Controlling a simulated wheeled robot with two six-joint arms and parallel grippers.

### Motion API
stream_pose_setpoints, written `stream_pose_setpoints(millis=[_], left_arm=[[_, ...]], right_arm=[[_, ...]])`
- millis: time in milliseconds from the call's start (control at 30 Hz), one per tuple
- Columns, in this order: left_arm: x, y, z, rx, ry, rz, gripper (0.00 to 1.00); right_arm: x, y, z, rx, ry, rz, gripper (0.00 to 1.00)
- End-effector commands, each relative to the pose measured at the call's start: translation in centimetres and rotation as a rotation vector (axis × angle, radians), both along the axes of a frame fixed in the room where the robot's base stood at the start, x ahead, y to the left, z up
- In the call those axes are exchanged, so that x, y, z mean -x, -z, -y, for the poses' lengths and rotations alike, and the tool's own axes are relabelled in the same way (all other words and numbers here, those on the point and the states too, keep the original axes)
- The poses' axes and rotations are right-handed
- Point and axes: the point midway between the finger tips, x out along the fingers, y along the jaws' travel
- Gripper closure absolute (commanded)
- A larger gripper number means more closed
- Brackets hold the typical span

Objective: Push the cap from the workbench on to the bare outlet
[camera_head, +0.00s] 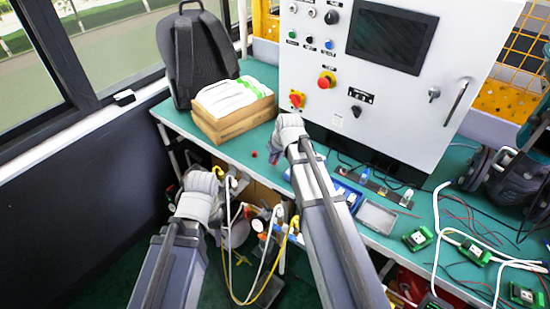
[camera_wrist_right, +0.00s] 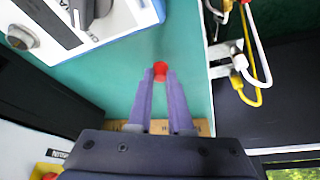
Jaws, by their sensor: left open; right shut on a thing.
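The cap is a small red piece in the right wrist view (camera_wrist_right: 160,72), held between the two fingertips of my right gripper (camera_wrist_right: 160,78), over the teal workbench. In the head view a small red spot, apparently the same cap (camera_head: 254,154), shows near the bench's front edge, beside my right gripper (camera_head: 288,132), whose fingers are mostly hidden by the arm. My left gripper (camera_head: 208,180) is open and empty, low in front of the bench, beside the hose fittings (camera_head: 234,181). In the right wrist view, fittings with white and yellow hoses (camera_wrist_right: 240,64) stick out past the bench edge. I cannot tell which outlet is bare.
The workbench (camera_head: 190,124) carries a cardboard box (camera_head: 232,118) with white packs, a black backpack (camera_head: 196,55) and a grey control cabinet (camera_head: 312,88). A blue tray (camera_head: 338,186) and green circuit boards (camera_head: 417,239) lie to the right. Hoses (camera_head: 240,285) hang below the edge.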

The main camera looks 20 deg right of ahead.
Motion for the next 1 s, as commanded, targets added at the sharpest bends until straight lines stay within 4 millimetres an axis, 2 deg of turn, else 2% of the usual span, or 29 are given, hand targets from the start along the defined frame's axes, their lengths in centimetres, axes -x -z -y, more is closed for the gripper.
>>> stream_pose_setpoints(millis=[233,833,1000], left_arm=[[0.0,-0.4,0.0,0.000,0.000,0.000,0.50],[0.0,-3.8,0.0,0.000,0.000,0.000,0.50],[0.0,-4.1,0.0,0.000,0.000,0.000,0.50]], right_arm=[[0.0,-0.4,0.0,0.000,0.000,0.000,1.00],[0.0,-3.8,0.0,0.000,0.000,0.000,1.00],[0.0,-4.1,0.0,0.000,0.000,0.000,1.00]])
